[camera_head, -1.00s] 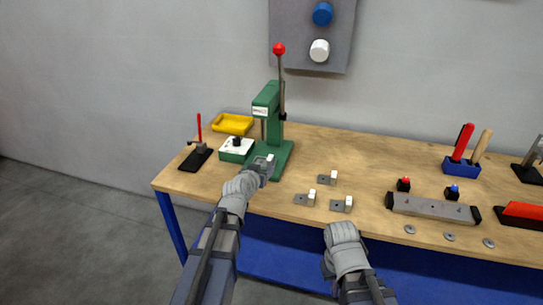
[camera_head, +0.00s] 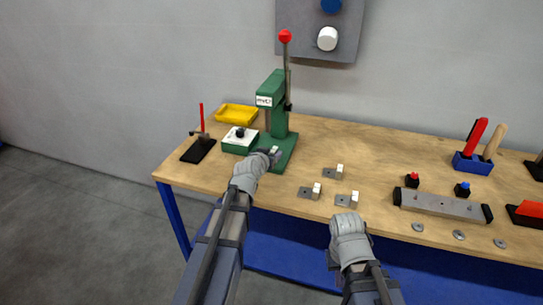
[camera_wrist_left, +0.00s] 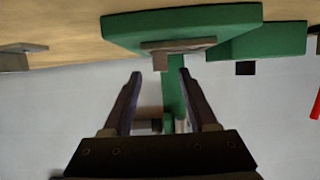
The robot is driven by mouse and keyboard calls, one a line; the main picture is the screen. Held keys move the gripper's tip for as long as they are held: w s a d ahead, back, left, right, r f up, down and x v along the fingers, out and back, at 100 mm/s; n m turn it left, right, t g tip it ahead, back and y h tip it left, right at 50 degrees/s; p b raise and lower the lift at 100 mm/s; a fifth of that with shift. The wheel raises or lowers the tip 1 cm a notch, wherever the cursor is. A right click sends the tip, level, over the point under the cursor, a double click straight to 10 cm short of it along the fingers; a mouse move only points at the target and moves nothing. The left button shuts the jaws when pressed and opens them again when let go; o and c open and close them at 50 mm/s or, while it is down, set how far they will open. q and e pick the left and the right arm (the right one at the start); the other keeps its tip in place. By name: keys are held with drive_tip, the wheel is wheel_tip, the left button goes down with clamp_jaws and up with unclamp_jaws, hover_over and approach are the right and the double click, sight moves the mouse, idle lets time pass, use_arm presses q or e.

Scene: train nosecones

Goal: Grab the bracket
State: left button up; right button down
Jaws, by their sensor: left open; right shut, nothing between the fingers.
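A bracket, a small grey plate with a pale block (camera_head: 275,150), sits on the base of the green press (camera_head: 280,160). In the left wrist view, the bracket (camera_wrist_left: 178,46) is upside down against the green base. My left gripper (camera_wrist_left: 160,75) is open and empty, its two fingers pointing at the bracket's block, apart from it. In the head view my left gripper (camera_head: 268,156) is at the front of the press base and partly covers the bracket. My right gripper (camera_head: 347,222) is shut and empty at the table's front edge; its fingertips are hard to make out.
More brackets (camera_head: 306,192) lie on the table right of the press. A green-and-white box (camera_head: 240,140), a yellow tray (camera_head: 237,114) and a black stand (camera_head: 198,150) are to the left. A grey bar fixture (camera_head: 440,206) lies to the right. The press lever rises high.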

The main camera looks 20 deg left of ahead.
sight(273, 151)
use_arm(q)
drive_tip(key=b+x, duration=0.1)
drive_tip(key=x, duration=0.3)
drive_tip(key=shift+w, duration=0.1)
drive_tip(key=shift+a, duration=0.1)
clamp_jaws()
idle(0.3)
